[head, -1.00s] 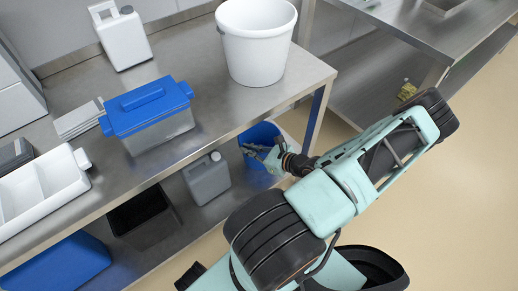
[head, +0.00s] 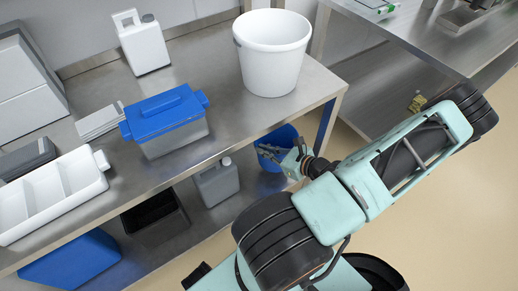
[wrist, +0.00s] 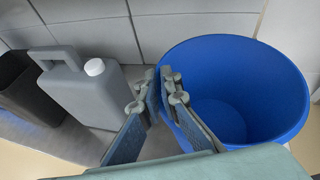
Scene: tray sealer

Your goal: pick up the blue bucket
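The blue bucket (head: 270,180) stands at the right end of the lower shelf, under the workbench. In the wrist view the bucket (wrist: 240,90) fills the right side, upright and seemingly empty. My gripper (wrist: 162,76) is at the bucket's left rim. One finger is outside the wall and the other is over the inside, with the rim between the close-set fingertips. I cannot tell whether the pads press on the wall. In the head view my gripper (head: 265,152) overlaps the bucket's opening; its wrist hides part of the bucket.
A grey jug (head: 217,183) stands just left of the bucket; it also shows in the wrist view (wrist: 80,95). A black bin (head: 155,222) is farther left. The bench leg (head: 327,125) stands close on the right. A white bucket (head: 272,60) is on the benchtop above.

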